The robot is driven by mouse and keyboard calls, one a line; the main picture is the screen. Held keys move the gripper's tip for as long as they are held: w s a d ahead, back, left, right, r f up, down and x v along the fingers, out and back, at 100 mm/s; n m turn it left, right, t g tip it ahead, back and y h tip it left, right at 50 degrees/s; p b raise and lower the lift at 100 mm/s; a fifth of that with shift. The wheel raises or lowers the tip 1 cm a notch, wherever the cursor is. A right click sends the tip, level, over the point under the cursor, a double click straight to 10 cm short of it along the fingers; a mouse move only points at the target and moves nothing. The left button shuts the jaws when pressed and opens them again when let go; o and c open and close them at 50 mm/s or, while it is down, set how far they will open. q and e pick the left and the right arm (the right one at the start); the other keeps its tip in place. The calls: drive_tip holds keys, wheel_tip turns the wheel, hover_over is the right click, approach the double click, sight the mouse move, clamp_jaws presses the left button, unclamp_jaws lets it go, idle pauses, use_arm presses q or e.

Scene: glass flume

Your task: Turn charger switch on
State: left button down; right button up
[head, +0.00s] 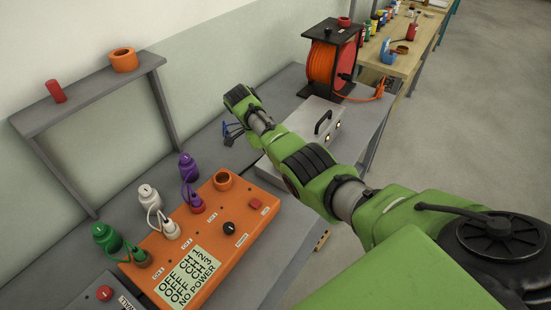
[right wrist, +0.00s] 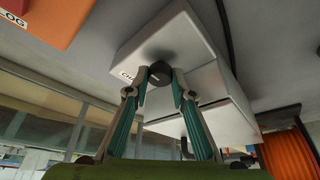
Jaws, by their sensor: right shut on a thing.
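The charger is a pale grey-white box (head: 322,122) with a dark handle on top and small lit spots on its front, on the grey bench in the head view. In the right wrist view the charger (right wrist: 205,60) fills the upper middle. Its switch is a round black knob (right wrist: 160,73) beside a partly hidden label starting "CH". My right gripper (right wrist: 160,88) has its fingertips closed around the knob. In the head view my right gripper (head: 231,132) is at the charger's left end, and the knob is hidden there. My left gripper is out of view.
An orange control box (head: 205,235) with a display reading "NO POWER" stands at the near left, with green, white and purple plugs behind it. An orange cable reel (head: 330,62) stands beyond the charger. A grey shelf (head: 90,95) stands along the wall.

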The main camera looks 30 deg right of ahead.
drive_tip(key=shift+d, duration=0.1)
drive_tip(key=o, duration=1.1)
drive_tip(key=shift+r, duration=0.1)
drive_tip(key=v, duration=1.2)
drive_tip(key=shift+d, duration=0.1)
